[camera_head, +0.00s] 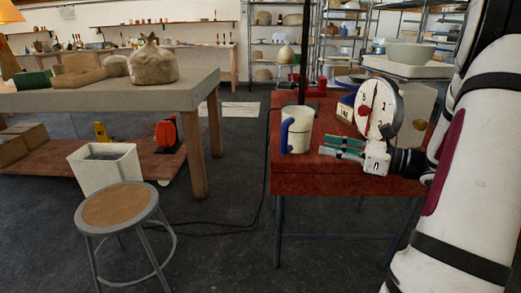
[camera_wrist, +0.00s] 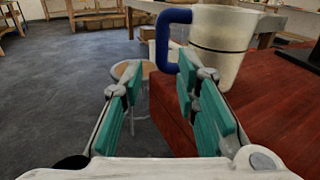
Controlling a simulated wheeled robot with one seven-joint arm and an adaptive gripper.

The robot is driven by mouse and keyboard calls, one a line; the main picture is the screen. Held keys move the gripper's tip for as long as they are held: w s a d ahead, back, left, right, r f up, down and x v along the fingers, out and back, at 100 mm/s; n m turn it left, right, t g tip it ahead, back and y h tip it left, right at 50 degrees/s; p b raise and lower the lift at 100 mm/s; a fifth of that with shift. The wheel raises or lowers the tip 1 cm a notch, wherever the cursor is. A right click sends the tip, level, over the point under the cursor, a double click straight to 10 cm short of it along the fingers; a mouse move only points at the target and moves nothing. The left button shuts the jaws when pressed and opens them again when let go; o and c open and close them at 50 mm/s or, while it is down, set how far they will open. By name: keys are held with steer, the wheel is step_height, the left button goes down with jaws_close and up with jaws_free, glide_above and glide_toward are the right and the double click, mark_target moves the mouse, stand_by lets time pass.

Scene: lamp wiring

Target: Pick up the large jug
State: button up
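The large jug (camera_head: 298,131) is cream-white with a dark band and a blue handle. It stands upright near the left front edge of the red table (camera_head: 320,182). In the wrist view the jug (camera_wrist: 222,45) shows beyond my fingers, with its blue handle (camera_wrist: 163,38) on the left side. My gripper (camera_head: 340,147) is just right of the jug in the head view. In the wrist view my gripper (camera_wrist: 155,95) has its teal finger pads apart with nothing between them. The handle appears just past the right fingertip; I cannot tell whether they touch.
A dial scale (camera_head: 376,108) stands on the red table close behind my gripper. A dark upright pole (camera_head: 304,55) rises behind the jug. A stool (camera_head: 120,205) and a white bin (camera_head: 105,168) stand on the floor at left, near a workbench (camera_head: 120,95).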

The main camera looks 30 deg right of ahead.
mark_target(284, 133)
steer(key=shift+m, duration=0.3)
steer(key=shift+b+x, duration=2.15)
steer(key=shift+x, duration=4.65)
steer(key=shift+d+r, duration=0.15)
jaws_close()
steer(key=shift+w+r, duration=0.1)
